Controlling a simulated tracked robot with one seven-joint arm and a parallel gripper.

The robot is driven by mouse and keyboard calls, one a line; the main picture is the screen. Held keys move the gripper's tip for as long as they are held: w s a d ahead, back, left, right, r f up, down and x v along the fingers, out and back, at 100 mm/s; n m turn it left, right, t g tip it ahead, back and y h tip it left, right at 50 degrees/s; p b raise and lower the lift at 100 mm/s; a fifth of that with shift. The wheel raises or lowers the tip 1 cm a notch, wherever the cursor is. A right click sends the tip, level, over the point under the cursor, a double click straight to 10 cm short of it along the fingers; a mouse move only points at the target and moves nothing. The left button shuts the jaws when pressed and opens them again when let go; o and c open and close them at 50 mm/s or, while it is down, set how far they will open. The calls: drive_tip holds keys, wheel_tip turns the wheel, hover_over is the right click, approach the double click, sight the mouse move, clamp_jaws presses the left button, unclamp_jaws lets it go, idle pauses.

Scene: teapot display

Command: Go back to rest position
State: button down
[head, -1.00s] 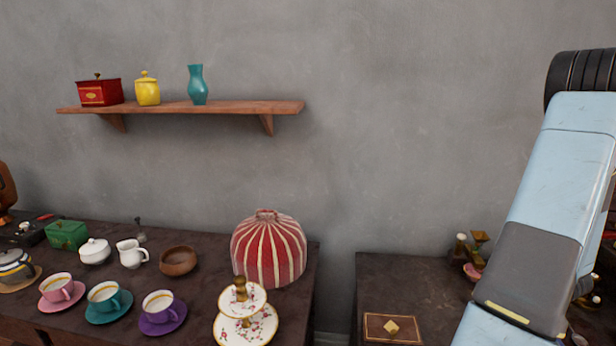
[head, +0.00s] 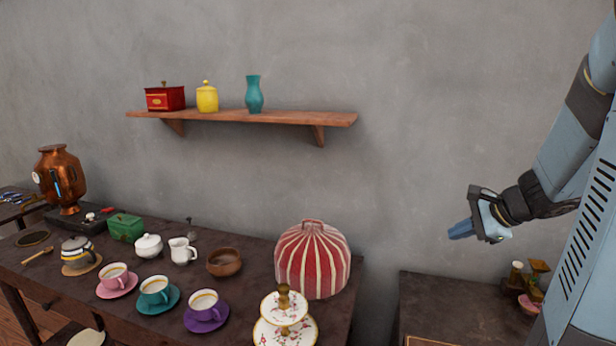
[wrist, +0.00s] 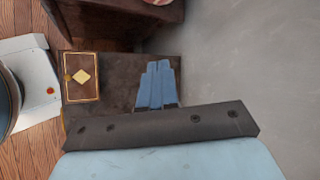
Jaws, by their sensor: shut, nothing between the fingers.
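My gripper (head: 461,230) hangs in the air at the right of the head view, in front of the grey wall and above the right-hand dark table (head: 440,300). Its blue fingers are together with nothing between them. In the wrist view the shut fingers (wrist: 158,84) point over the dark table top (wrist: 115,120).
The left table (head: 230,310) holds cups on saucers, a striped red tea cosy (head: 312,262), a tiered stand (head: 284,320) and a copper urn (head: 60,178). A wall shelf (head: 240,117) bears a red box, a yellow jar and a teal vase. The wall between shelf and arm is bare.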

drive_tip(key=s+a+r+n+h, duration=0.1)
drive_tip(key=s+a+r+n, duration=0.2)
drive_tip(key=s+n, duration=0.3)
drive_tip(key=s+a+r+n+g+h, duration=0.1)
drive_tip(key=s+a+r+n+h, duration=0.1)
drive_tip(key=s+a+r+n, duration=0.2)
drive_tip(key=s+a+r+n+h, duration=0.2)
drive_tip(key=s+a+r+n, duration=0.1)
drive_tip(key=s+a+n, duration=0.2)
drive_tip(key=s+n, duration=0.2)
drive_tip(key=s, duration=0.1)
drive_tip(key=shift+a+r+n, duration=0.2)
drive_tip(key=shift+r+n, duration=0.1)
drive_tip(key=shift+n, duration=0.1)
idle(1.0)
